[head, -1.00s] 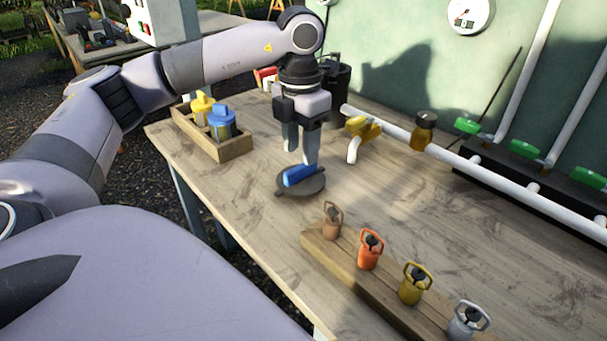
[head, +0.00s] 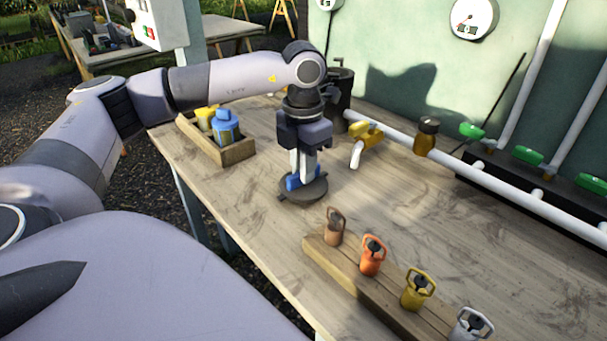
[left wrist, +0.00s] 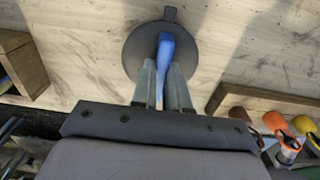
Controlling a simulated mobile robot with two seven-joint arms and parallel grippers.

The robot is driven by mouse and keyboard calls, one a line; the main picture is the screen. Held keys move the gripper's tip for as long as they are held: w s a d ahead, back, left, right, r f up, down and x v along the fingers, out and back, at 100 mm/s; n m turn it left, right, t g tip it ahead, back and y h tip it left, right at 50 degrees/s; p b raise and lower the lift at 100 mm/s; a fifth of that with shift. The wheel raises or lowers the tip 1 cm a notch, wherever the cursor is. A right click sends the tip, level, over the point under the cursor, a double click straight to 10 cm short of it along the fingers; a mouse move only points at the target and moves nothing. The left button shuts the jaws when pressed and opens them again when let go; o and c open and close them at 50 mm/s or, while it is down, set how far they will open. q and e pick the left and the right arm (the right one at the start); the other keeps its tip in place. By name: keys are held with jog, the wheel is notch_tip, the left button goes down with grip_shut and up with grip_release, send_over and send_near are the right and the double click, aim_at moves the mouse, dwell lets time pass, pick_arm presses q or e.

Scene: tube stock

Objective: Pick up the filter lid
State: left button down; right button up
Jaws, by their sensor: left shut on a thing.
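The filter lid (head: 316,190) is a dark grey disc with a blue bar handle on top. It appears to rest on the wooden table, near the middle of the head view. My left gripper (head: 301,182) points down over it and is shut on the blue handle. In the left wrist view, the lid (left wrist: 140,52) lies at the top middle with a small tab at its far edge. The fingers of my left gripper (left wrist: 164,75) stand on either side of the blue handle. My right gripper is not in view.
A wooden box (head: 235,155) with a yellow and a blue item stands left of the lid. A wooden rack (head: 345,268) with several coloured handled pieces lies in front. Bare table (head: 400,210) lies right.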

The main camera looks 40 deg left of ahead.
pick_arm(q)
jog(key=shift+r, duration=0.1)
notch_tip(320, 180, up, 20)
jog(key=p, duration=0.4)
jog(key=shift+p, duration=0.4)
